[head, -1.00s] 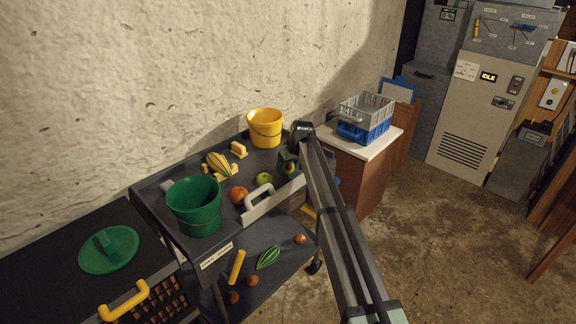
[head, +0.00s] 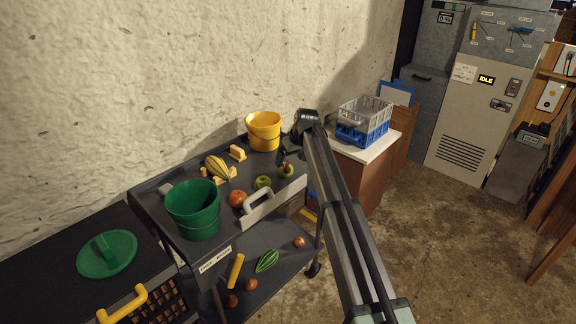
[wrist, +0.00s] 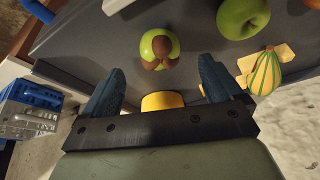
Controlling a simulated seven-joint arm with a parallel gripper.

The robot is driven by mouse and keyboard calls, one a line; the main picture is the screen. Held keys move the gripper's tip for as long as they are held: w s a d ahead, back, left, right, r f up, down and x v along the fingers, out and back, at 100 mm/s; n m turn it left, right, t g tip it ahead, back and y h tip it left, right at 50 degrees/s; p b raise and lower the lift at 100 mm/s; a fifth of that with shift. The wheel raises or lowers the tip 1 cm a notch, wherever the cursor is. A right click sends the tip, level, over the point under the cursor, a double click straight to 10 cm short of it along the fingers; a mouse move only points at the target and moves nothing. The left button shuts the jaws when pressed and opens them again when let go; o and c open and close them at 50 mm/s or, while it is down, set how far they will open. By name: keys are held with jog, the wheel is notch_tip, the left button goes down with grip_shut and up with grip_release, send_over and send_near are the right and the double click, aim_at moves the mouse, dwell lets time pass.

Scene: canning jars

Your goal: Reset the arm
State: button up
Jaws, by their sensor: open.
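My gripper (head: 284,157) is open and empty, above the right end of the cart's top near the yellow bucket. In the wrist view its two dark fingers (wrist: 160,75) stand wide apart. A green fruit with brown patches (head: 286,171) lies on the cart just below the gripper; it also shows in the wrist view (wrist: 158,46), beyond the fingers and apart from them. A plain green apple (head: 263,183) lies beside it, also in the wrist view (wrist: 243,17).
The cart's top (head: 225,233) also holds a green bucket (head: 194,214), a yellow bucket (head: 263,136), a red-orange fruit (head: 238,199) and a striped gourd (head: 216,167). Blue and grey crates (head: 365,120) stand right on a cabinet.

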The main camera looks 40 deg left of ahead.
jog(key=v, duration=0.7)
jog(key=s+d+f+m+h, duration=0.2)
jog(key=s+d+f+m, duration=0.15)
jog(key=d+f, duration=1.05)
jog(key=s+d+f+m+g+h, duration=0.15)
jog(key=s+d+f, duration=0.35)
jog(key=d+f, duration=0.85)
jog(key=s+d+f+m+h, duration=0.1)
jog(key=s+d+f+m, duration=0.3)
jog(key=d+f, duration=1.05)
jog(key=s+d+f+m+g, duration=0.2)
jog(key=s+d+f, duration=0.2)
jog(key=s+d, duration=0.5)
jog(key=s+d+f+m+g, duration=0.2)
jog(key=s+d+f, duration=0.2)
jog(key=s+d, duration=0.5)
jog(key=s+d+f+m+g, duration=0.1)
jog(key=s+d+f, duration=0.3)
jog(key=s+d, duration=0.5)
jog(key=d+g, duration=0.1)
jog(key=d, duration=0.8)
jog(key=shift+s+m, duration=0.2)
jog(key=shift+m, duration=0.2)
